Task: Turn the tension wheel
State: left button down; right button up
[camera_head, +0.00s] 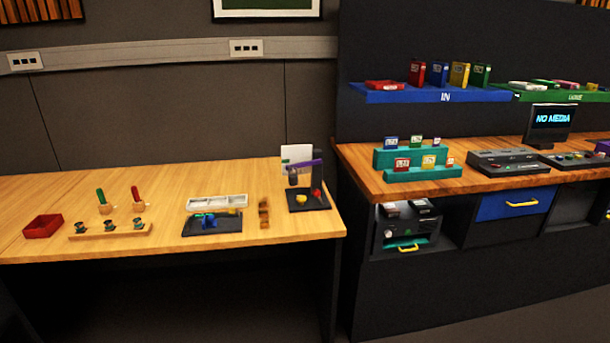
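I cannot pick out a tension wheel for certain at this distance. On the wooden table, a dark stand (308,201) at the right end carries a purple-topped upright part and small red and yellow parts. A dark plate (229,224) with blue, green and yellow parts lies left of it. On the right-hand desk, a dark console (507,161) with small controls sits beside another dark control panel (575,160). Their small controls are too small to make out. Neither of my grippers is in view.
A red tray (42,228), a wooden rack (110,231) and a pale divided tray (217,203) are on the wooden table (200,178). The desk (375,180) holds teal card steps (412,157) and a "NO MEDIA" screen (551,119). Blue and green shelves hang above.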

aim_at(301, 200)
jog(key=i+j+z, duration=0.4)
jog(key=i+j, duration=0.55)
